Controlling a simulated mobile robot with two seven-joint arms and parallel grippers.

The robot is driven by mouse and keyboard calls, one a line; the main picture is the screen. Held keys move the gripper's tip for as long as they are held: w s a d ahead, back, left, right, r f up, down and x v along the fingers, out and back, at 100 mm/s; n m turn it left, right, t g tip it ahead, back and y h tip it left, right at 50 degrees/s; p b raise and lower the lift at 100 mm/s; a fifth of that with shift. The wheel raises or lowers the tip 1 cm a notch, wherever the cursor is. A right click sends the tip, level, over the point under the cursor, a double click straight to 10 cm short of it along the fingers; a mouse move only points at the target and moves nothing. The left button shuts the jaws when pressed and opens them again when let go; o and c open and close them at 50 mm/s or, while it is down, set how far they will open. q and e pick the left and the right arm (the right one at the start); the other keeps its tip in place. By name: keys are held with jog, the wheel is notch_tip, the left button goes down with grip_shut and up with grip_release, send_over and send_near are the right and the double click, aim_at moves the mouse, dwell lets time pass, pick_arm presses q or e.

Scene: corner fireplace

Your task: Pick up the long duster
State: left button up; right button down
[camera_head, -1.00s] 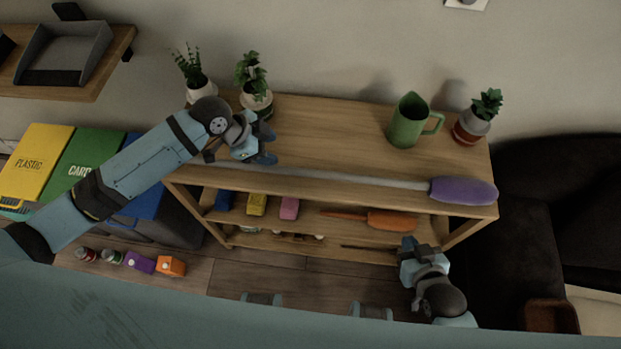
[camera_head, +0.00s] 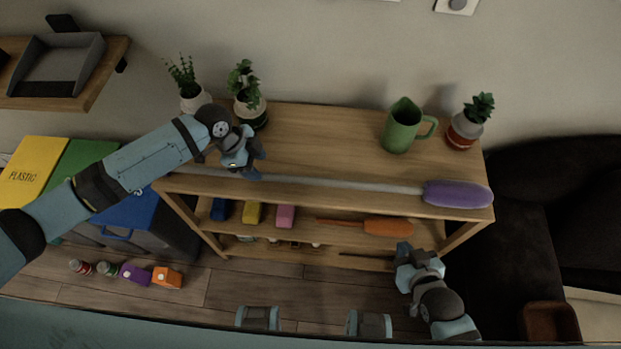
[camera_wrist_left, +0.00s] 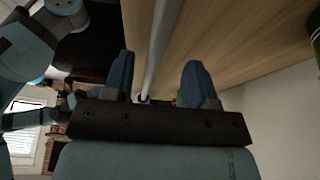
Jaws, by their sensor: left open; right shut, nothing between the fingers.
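The long duster has a purple head (camera_head: 457,194) at the right and a thin grey pole (camera_head: 340,182). It lies along the front edge of the wooden shelf unit's top (camera_head: 320,140). My left gripper (camera_head: 250,174) is open over the pole's left part, with its fingers pointing down. In the left wrist view the pole (camera_wrist_left: 161,35) runs between the two spread fingers (camera_wrist_left: 158,85); whether they touch it I cannot tell. My right gripper (camera_head: 408,252) is shut and empty, low in front of the lower shelves at the right.
Two potted plants (camera_head: 250,110) stand behind my left gripper. A green mug (camera_head: 402,128) and another potted plant (camera_head: 466,128) stand at the back right. Bins (camera_head: 130,212) stand at the left.

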aim_at(264, 174)
pick_arm(q)
jog(key=x, duration=0.5)
jog(key=shift+a+f+p, duration=0.1)
jog(key=shift+a+p, duration=0.05)
jog(key=shift+p, duration=0.2)
grip_shut()
